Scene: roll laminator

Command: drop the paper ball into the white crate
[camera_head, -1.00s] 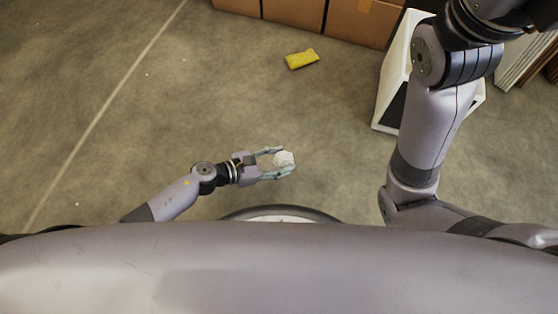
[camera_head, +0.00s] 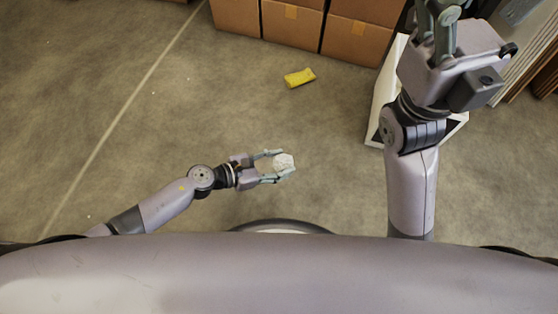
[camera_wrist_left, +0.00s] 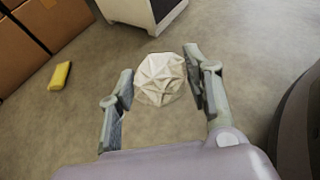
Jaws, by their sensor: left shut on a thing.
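The paper ball (camera_head: 284,162) is white and crumpled. My left gripper (camera_head: 282,166) is shut on it, with a finger on either side, above the concrete floor. In the left wrist view the paper ball (camera_wrist_left: 160,79) sits between the fingertips. The white crate (camera_head: 384,92) stands on the floor to the right, partly hidden behind my right arm. A white box-like thing, likely the same crate, shows at the top of the left wrist view (camera_wrist_left: 126,11). My right gripper (camera_head: 436,28) is at the upper right, cut by the top edge, so its opening is unclear.
A yellow sponge-like block (camera_head: 299,78) lies on the floor. Several brown cardboard boxes (camera_head: 292,20) stand in a row at the back. Panels (camera_head: 520,45) lean at the far right. The floor between the paper ball and the boxes is otherwise clear.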

